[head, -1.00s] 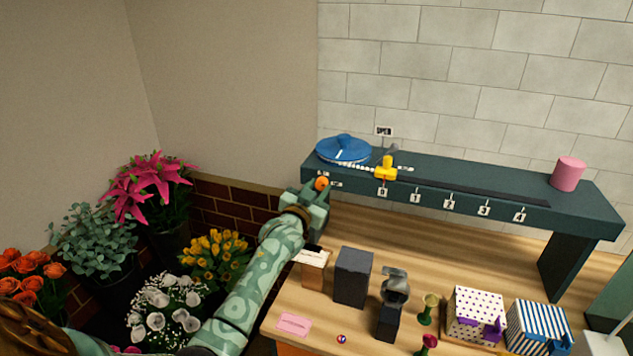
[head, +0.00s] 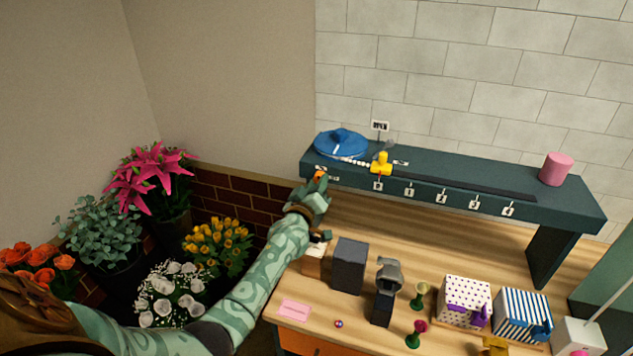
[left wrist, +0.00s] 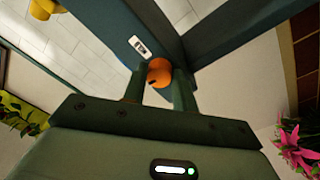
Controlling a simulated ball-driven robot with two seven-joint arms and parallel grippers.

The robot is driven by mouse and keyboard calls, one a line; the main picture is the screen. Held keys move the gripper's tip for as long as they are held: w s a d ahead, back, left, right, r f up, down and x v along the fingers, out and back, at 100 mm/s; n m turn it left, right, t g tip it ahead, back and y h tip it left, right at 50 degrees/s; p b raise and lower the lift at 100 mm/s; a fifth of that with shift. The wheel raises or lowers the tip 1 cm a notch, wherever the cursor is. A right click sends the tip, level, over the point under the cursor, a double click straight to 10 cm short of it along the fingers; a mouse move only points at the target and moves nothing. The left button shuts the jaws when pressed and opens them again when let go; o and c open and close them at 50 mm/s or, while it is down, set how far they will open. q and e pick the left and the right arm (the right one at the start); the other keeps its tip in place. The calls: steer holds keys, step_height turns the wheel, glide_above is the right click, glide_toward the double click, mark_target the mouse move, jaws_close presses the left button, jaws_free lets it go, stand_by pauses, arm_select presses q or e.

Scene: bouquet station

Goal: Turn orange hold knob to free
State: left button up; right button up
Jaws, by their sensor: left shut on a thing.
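The orange hold knob (head: 319,175) is at the left end of the front edge of the dark green shelf (head: 560,207). In the left wrist view the knob (left wrist: 159,72) sits between the two fingers of my left gripper (left wrist: 158,88), with a dark mark on its face. My left gripper (head: 314,190) is shut on the knob and partly hides it in the head view. A small white label (left wrist: 140,47) with a dark mark is beside the knob; its text is too small to read. My right gripper does not show.
On the shelf are a blue disc (head: 340,143), a yellow handle (head: 381,164), numbered tags and a pink cylinder (head: 556,169). Below, a wooden table (head: 400,220) holds dark blocks, small boxes (head: 466,300) and goblets. Flower buckets (head: 168,290) stand at left.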

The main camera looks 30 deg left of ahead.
arm_select(q)
steer(key=shift+n, duration=0.9)
steer(key=o, duration=1)
steer(key=p+v, duration=0.1)
steer(key=v, duration=1.5)
steer(key=shift+s+d+p, duration=0.15)
steer(key=shift+d+p, duration=0.05)
steer(key=shift+p, duration=0.15)
